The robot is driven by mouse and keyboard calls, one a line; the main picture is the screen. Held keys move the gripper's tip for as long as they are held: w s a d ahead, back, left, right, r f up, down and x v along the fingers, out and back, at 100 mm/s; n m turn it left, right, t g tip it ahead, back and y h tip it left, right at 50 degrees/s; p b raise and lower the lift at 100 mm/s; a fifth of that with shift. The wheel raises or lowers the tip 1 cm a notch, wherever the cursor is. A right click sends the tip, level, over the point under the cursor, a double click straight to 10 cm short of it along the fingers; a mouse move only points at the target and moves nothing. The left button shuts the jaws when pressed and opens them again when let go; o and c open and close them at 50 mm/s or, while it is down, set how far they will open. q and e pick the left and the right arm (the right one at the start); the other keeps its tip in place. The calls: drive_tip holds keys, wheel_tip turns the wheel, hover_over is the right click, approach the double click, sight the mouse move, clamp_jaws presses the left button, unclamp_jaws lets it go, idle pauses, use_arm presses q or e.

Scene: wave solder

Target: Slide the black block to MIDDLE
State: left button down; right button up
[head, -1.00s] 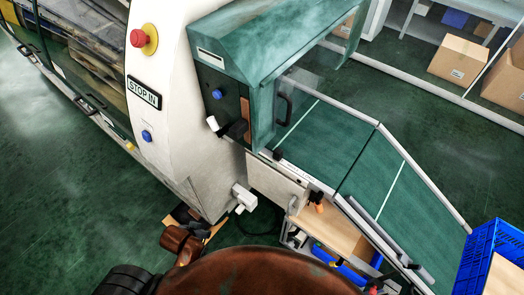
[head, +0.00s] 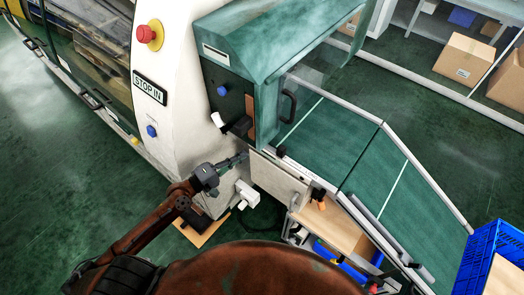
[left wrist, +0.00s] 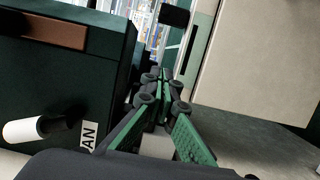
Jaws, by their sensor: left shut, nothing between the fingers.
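A small black block (head: 280,152) sits at the left end of the pale rail along the conveyor's near edge. A dark block (left wrist: 175,14) at the top of the left wrist view looks like the same one. I cannot read any MIDDLE mark. My left gripper (head: 243,158) is shut and empty, left of the block and apart from it, low beside the machine's dark panel. Its green-padded fingers (left wrist: 165,95) point forward in the left wrist view. My right gripper is not in view.
The dark panel (head: 211,80) carries a blue button and a white-tipped lever (head: 217,119); the lever (left wrist: 28,130) is also near my left wrist. A white fitting (head: 246,193) juts out below the gripper. A blue crate (head: 480,250) stands at right.

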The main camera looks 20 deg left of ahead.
sight(285, 164)
use_arm(q)
drive_tip(key=p+x, duration=0.2)
drive_tip(key=x, duration=0.2)
drive_tip(key=p+x, duration=0.2)
drive_tip(key=x, duration=0.3)
drive_tip(key=shift+w+d+r, duration=0.1)
drive_tip(key=shift+r, duration=0.15)
drive_tip(key=d+p, duration=0.1)
drive_tip(key=d, duration=0.2)
drive_tip(key=shift+s+p, duration=0.35)
drive_tip(key=shift+s+d+f, duration=0.15)
drive_tip(key=shift+s+d, duration=0.05)
drive_tip(key=shift+d, duration=0.3)
drive_tip(key=shift+f, duration=0.1)
drive_tip(key=d+p, duration=0.1)
drive_tip(key=d, duration=0.1)
drive_tip(key=s+d+p, duration=0.1)
drive_tip(key=d, duration=0.1)
drive_tip(key=s+d+p, duration=0.1)
drive_tip(key=d+p, duration=0.1)
drive_tip(key=shift+r, duration=0.25)
drive_tip(key=shift+s+d+f, duration=0.15)
drive_tip(key=shift+s+d, duration=0.05)
drive_tip(key=shift+d, duration=0.2)
drive_tip(key=shift+a, duration=0.1)
